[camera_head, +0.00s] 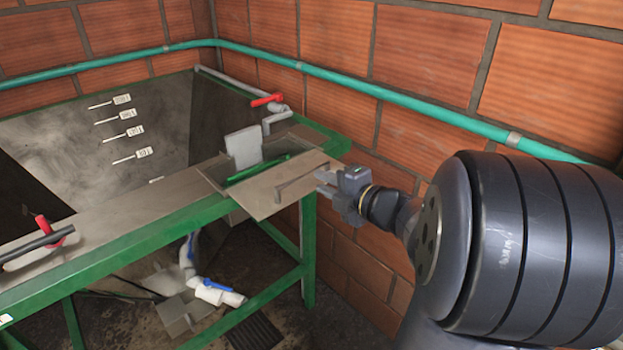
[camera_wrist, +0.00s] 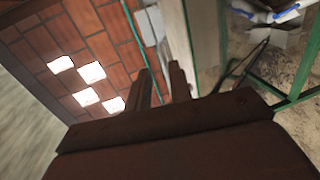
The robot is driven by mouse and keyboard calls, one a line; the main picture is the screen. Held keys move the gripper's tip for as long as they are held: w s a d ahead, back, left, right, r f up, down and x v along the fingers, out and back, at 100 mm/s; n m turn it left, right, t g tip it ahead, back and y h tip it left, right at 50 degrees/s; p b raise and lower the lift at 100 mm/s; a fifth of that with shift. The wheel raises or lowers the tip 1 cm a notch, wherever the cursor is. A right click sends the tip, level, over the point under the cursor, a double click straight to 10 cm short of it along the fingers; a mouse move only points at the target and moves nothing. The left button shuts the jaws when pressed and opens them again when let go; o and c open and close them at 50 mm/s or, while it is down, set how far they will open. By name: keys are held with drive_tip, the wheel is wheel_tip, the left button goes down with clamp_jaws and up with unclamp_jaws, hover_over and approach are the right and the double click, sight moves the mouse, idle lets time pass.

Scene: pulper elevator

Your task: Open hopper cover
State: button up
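The hopper cover (camera_head: 262,203) is a flat grey-brown metal plate with a thin bar handle (camera_head: 300,178). It sits at the right end of the green-framed bench, overhanging the front edge. Behind it the hopper opening shows, with green metal (camera_head: 258,169) inside. My gripper (camera_head: 321,183) is just right of the cover, close to its right edge; I cannot tell whether they touch. In the wrist view my gripper's two fingers (camera_wrist: 162,78) stand apart with nothing seen between them. A beige panel right of the fingers is probably the cover (camera_wrist: 206,42).
An upright light grey plate (camera_head: 244,147) stands at the opening's back. A red-handled valve (camera_head: 267,100) is behind it. The green frame (camera_head: 120,243) runs along the front. A brick wall (camera_head: 425,70) with a teal pipe (camera_head: 400,97) is close behind my arm. Blue-and-white fittings (camera_head: 212,291) lie below.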

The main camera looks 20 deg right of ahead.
sight(306, 174)
drive_tip(key=v, duration=0.3)
drive_tip(key=shift+s, duration=0.15)
idle(0.3)
drive_tip(key=p+x, duration=0.1)
drive_tip(key=x, duration=1.1)
drive_tip(key=shift+w+a+r, duration=0.1)
drive_tip(key=shift+w, duration=0.3)
